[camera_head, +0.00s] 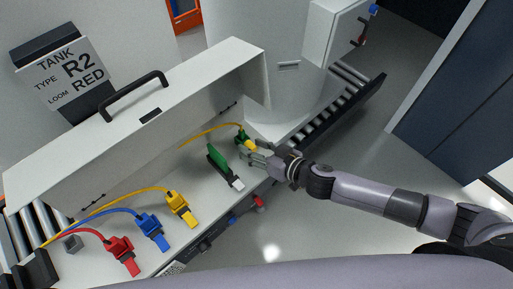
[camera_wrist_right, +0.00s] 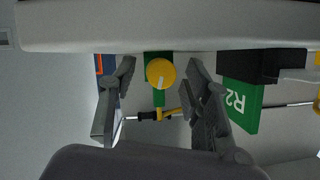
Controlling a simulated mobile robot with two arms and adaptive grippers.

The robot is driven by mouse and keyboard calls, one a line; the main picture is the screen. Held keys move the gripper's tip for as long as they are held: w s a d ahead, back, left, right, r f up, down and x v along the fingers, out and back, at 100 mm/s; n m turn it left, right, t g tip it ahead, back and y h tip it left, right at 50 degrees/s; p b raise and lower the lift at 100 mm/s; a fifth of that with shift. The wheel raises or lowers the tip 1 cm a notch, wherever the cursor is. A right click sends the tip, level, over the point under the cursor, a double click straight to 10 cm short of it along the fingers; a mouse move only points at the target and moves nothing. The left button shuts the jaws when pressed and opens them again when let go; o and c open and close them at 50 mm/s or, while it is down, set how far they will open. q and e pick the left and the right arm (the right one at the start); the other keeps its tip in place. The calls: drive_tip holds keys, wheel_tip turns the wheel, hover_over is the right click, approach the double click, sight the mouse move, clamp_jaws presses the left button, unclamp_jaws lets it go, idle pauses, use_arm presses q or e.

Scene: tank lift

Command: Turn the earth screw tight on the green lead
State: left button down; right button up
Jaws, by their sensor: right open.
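The earth screw shows as a round yellow knob (camera_wrist_right: 160,72) with a pale mark, set on a green clamp (camera_wrist_right: 159,98) in the right wrist view. In the head view the yellow knob (camera_head: 251,146) sits on the green clamp (camera_head: 241,133) at the right end of the white housing's ledge. A yellow lead (camera_head: 208,129) arcs to the clamp from the left. My right gripper (camera_head: 256,153) is open at the knob, with one finger on each side of it in the wrist view. I cannot tell whether the fingers touch it. My left gripper is not in view.
A green block (camera_head: 218,157) marked R2 in the wrist view stands just left of the clamp. Yellow (camera_head: 179,207), blue (camera_head: 151,230) and red (camera_head: 120,250) plugs with leads line the ledge. The housing (camera_head: 180,107) has a black handle (camera_head: 135,96). Open floor lies right.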

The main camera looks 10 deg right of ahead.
drive_tip(key=v, duration=1.2)
